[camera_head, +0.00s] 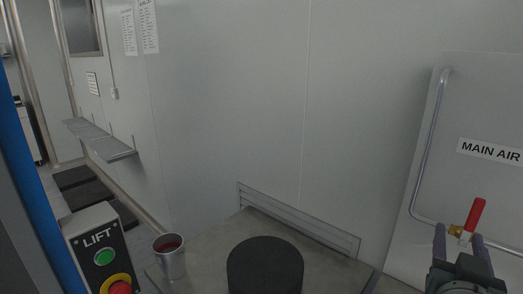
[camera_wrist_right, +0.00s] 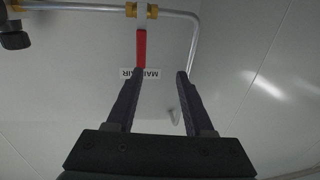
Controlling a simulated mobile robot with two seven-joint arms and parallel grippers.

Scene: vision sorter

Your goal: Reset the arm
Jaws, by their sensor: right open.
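My right gripper (camera_head: 459,232) is at the lower right of the head view, in front of the air panel. Its two dark fingers are spread apart with nothing held between them; the right wrist view also shows the open fingers (camera_wrist_right: 160,74). A red valve handle (camera_head: 475,214) on a brass fitting stands upright behind the fingers. In the wrist view the red handle (camera_wrist_right: 141,48) lies beyond the left fingertip, and I cannot tell whether they touch. My left gripper is out of view.
The "MAIN AIR" label (camera_head: 490,152) and a bent metal pipe (camera_head: 428,140) are on the panel. The LIFT button box (camera_head: 101,248) is at lower left.

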